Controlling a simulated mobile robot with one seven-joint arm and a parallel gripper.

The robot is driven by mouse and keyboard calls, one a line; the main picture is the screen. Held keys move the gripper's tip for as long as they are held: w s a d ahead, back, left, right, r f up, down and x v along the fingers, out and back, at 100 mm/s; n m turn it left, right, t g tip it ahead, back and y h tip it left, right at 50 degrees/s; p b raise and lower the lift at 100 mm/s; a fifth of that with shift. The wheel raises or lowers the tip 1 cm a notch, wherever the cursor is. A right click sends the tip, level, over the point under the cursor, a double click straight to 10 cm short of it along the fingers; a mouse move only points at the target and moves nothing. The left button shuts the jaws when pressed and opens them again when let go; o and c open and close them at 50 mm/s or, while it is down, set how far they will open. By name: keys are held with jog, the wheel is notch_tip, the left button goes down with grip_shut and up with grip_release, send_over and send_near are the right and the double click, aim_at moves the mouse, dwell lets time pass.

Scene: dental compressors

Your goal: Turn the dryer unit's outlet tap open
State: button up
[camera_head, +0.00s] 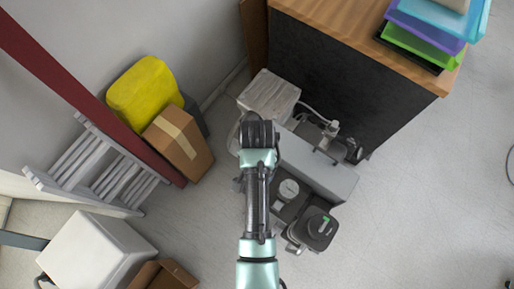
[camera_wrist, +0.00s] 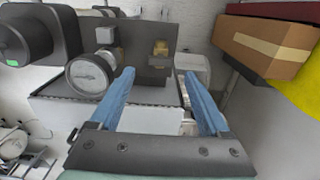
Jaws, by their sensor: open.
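My gripper (camera_wrist: 159,76) is open in the wrist view, with two blue fingers apart and nothing clearly held between them. Ahead of the fingers is a dark grey panel (camera_wrist: 140,65) with a small brass-coloured fitting (camera_wrist: 161,47); I cannot tell whether this is the outlet tap. A round gauge (camera_wrist: 88,74) is left of the fingers. In the head view, the grey unit (camera_head: 318,167) stands on the floor with a gauge (camera_head: 289,189) beside it. My arm covers part of the unit, and my fingers are hidden there. No tap handle can be made out for certain.
A black round part with a green mark (camera_head: 318,229) stands at the unit's near right. A wood-topped cabinet (camera_head: 350,85) stands behind it. A cardboard box (camera_head: 178,143), yellow container (camera_head: 144,90) and ladder (camera_head: 105,175) are on the left.

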jog(key=shift+f, duration=2.75)
grip_shut()
